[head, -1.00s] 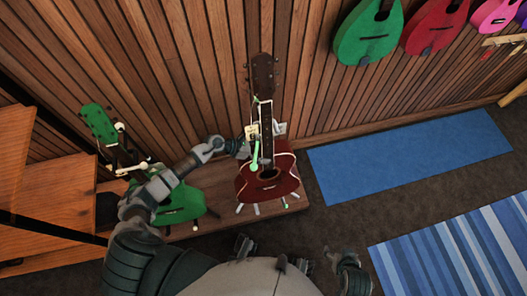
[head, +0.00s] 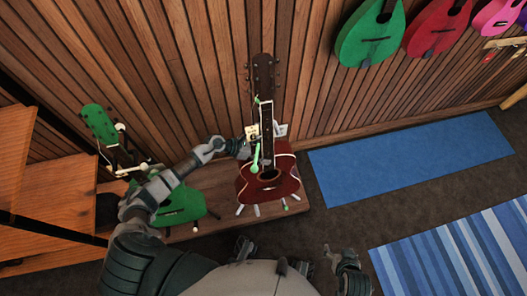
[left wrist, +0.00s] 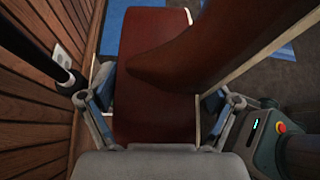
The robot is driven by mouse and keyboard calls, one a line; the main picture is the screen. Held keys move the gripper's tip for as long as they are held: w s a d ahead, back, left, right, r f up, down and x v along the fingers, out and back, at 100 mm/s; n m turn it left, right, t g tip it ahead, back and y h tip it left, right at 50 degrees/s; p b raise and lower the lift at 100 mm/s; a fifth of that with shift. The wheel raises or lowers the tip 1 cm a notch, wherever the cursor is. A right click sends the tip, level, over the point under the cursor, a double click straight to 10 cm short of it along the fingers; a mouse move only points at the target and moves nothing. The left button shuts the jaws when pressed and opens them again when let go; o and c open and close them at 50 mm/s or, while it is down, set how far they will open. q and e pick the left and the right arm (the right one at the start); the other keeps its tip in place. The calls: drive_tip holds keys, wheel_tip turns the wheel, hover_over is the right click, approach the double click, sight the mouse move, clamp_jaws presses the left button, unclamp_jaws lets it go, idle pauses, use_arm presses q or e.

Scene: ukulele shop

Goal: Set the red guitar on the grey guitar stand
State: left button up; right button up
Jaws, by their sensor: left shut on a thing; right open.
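The red guitar (head: 272,188) stands nearly upright in the head view, its dark headstock at the top. Grey legs of the guitar stand (head: 256,210) show just below the body; most of the stand is hidden behind the guitar. I cannot tell whether the guitar's weight rests on it. My left gripper (head: 246,149) reaches in behind the guitar from the left. In the left wrist view its fingers (left wrist: 156,108) are closed on either side of the red guitar body (left wrist: 155,70). My right gripper (head: 338,257) is open and empty at the bottom, apart from the guitar.
A green guitar (head: 180,205) stands left on the low wooden platform (head: 213,228), beside wooden shelves (head: 60,190). A slatted wall (head: 200,70) rises close behind. More guitars hang upper right. A blue mat (head: 410,157) and striped rug (head: 455,250) lie on open floor right.

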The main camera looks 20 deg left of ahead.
use_arm(q)
drive_tip(key=shift+w, duration=0.1)
use_arm(e)
drive_tip(key=shift+w, duration=0.15)
use_arm(q)
drive_tip(key=shift+f, duration=0.1)
drive_tip(key=shift+f+b, duration=0.45)
drive_tip(key=shift+b, duration=0.1)
drive_tip(key=shift+w+f+b, duration=0.1)
drive_tip(key=shift+f+b, duration=0.5)
drive_tip(key=shift+f, duration=0.15)
drive_tip(key=shift+f+b, duration=0.4)
drive_tip(key=shift+f, duration=0.1)
drive_tip(key=shift+f+b, duration=0.5)
drive_tip(key=shift+f, duration=0.3)
use_arm(e)
drive_tip(key=w+a+r+t+y, duration=0.2)
drive_tip(key=w+a+r+t, duration=0.2)
drive_tip(key=w+r+t, duration=0.4)
drive_tip(key=shift+w+a+t+y, duration=0.2)
drive_tip(key=shift+w+t+y, duration=0.15)
drive_tip(key=shift+w, duration=1.05)
drive_tip(key=shift+r, duration=0.1)
